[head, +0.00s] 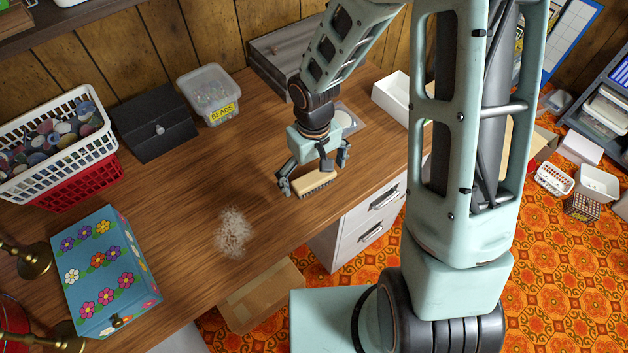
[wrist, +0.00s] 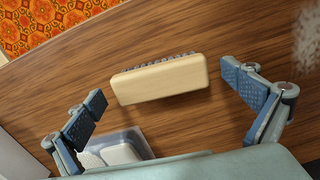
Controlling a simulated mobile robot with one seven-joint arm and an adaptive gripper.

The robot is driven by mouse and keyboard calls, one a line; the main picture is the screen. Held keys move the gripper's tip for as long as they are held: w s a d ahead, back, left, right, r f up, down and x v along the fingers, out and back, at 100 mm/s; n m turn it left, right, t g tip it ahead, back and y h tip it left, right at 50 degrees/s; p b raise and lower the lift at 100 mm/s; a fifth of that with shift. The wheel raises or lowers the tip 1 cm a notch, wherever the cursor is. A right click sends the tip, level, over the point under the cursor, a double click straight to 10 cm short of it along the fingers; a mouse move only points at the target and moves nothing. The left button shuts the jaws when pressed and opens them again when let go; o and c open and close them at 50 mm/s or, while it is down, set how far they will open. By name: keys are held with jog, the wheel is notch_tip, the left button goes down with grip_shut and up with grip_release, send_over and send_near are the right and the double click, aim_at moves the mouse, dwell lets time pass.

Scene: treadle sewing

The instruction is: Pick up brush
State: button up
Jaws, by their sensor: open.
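The brush (head: 318,182) has a pale wooden block back and dark bristles along one side. It lies on the wooden table near its front edge. In the wrist view the brush (wrist: 160,80) lies between my two fingers, with a gap on each side. My gripper (head: 314,175) is open above and around the brush, with fingers apart. In the wrist view my gripper (wrist: 170,100) shows both blue finger pads clear of the brush. The bristles are partly hidden beneath the block.
A pale dusty patch (head: 233,232) lies on the table left of the brush. A flowered box (head: 104,270), a black box (head: 155,124), a bead tub (head: 210,92) and a white basket (head: 92,103) stand left. A small clear container (wrist: 118,146) is close to my gripper.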

aim_at(313, 179)
jog(key=shift+f, duration=0.2)
jog(key=c, duration=1.3)
jog(key=shift+o, duration=0.2)
jog(key=shift+r, duration=0.15)
jog(key=shift+r+p, duration=0.45)
jog(key=shift+p, duration=0.05)
jog(key=r+p, duration=0.1)
jog(key=r, duration=0.1)
jog(key=r+p, duration=0.1)
jog(key=shift+s+a+r+p, duration=0.15)
jog(key=shift+s+r+p, duration=0.1)
jog(key=shift+s+p, duration=0.05)
jog(key=s+a+r+p, duration=0.4)
jog(key=s+r, duration=0.4)
jog(key=s, duration=0.4)
jog(key=shift+s+a+r, duration=0.2)
jog(key=shift+s+a, duration=0.05)
jog(key=shift+a, duration=0.15)
